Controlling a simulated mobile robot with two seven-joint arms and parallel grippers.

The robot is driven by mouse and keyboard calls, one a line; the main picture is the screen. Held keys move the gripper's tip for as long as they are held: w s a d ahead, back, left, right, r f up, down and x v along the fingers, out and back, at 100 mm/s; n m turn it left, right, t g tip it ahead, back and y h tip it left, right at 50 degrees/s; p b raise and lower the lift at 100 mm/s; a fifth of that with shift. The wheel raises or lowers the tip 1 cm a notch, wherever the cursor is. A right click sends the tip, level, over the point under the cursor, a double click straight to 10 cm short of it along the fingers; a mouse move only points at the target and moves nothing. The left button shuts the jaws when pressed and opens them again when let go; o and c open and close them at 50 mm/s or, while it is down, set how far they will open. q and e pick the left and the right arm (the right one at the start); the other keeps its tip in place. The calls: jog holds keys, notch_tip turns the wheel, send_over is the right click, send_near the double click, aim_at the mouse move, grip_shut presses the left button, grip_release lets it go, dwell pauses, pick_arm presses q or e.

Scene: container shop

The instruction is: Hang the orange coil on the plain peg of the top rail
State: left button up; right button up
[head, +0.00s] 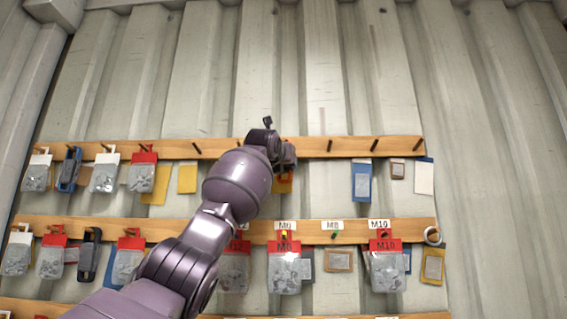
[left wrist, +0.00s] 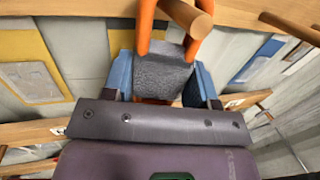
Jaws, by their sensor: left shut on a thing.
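My left gripper (head: 285,156) is at the top rail (head: 350,146), right of centre, seen mostly from behind. In the left wrist view its blue fingers (left wrist: 160,78) are shut on the dark grey wrapped part of the orange coil (left wrist: 146,28). In the head view my arm hides most of the coil and this peg. My right gripper is not in view.
Bare pegs (head: 330,146) stick out on both sides along the top rail. Bagged parts (head: 143,176) hang at its left. A blue packet (head: 361,183) is at the right. The lower rail (head: 355,238) holds red-topped bags (head: 285,270) under size labels. The corrugated wall above is clear.

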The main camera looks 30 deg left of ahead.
pick_arm(q)
jog(key=o, duration=1.1)
jog(key=shift+s, duration=0.1)
jog(key=b+v, duration=0.4)
jog(key=v, duration=0.6)
jog(key=shift+s+d+b, duration=0.1)
jog(key=shift+s+b, duration=0.2)
jog(key=shift+b, duration=0.05)
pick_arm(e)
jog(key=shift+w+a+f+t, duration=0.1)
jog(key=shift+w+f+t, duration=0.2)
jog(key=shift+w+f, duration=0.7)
pick_arm(q)
jog(key=shift+n, duration=0.3)
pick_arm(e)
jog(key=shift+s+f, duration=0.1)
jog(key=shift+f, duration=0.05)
